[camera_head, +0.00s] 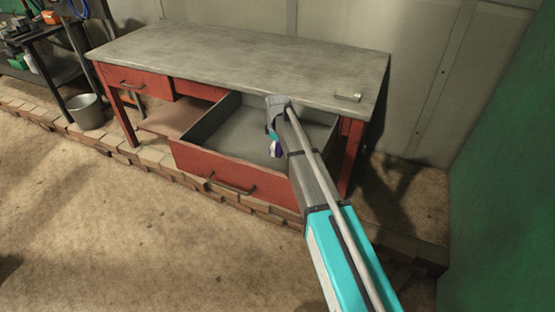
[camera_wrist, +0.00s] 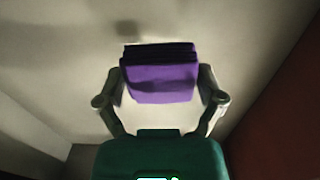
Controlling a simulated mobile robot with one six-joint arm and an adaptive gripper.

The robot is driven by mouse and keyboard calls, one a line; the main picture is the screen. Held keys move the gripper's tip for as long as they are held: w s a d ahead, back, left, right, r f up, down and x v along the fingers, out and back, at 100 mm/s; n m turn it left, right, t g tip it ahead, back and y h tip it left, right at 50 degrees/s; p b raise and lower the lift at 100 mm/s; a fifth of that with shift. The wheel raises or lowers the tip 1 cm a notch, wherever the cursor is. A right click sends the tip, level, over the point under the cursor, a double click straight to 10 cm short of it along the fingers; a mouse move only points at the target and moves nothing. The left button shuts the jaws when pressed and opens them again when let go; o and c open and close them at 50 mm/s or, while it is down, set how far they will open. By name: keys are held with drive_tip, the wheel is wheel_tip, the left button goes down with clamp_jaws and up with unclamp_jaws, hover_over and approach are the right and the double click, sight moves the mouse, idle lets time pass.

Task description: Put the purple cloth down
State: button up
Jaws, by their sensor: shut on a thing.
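The purple cloth (camera_wrist: 160,84) is a folded block between the two fingers of my gripper (camera_wrist: 160,82) in the wrist view. My gripper is shut on it. In the head view my gripper (camera_head: 273,138) hangs over the open drawer (camera_head: 225,174), and only a small purple bit of the cloth (camera_head: 275,151) shows beside my arm. A pale surface lies beyond the cloth in the wrist view, with a dark shadow on it. I cannot tell how high the cloth is above the drawer floor.
A bucket (camera_head: 87,111) stands at the left. A low brick edge (camera_head: 165,165) runs below the bench.

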sight(277, 160)
drive_tip(key=shift+f, duration=0.1)
idle(0.3)
drive_tip(key=shift+f+b, duration=1.85)
drive_tip(key=shift+f, duration=0.15)
drive_tip(key=o, duration=0.7)
drive_tip(key=shift+r, duration=0.2)
wheel_tip(277, 160, up, 12)
drive_tip(key=p, duration=1.2)
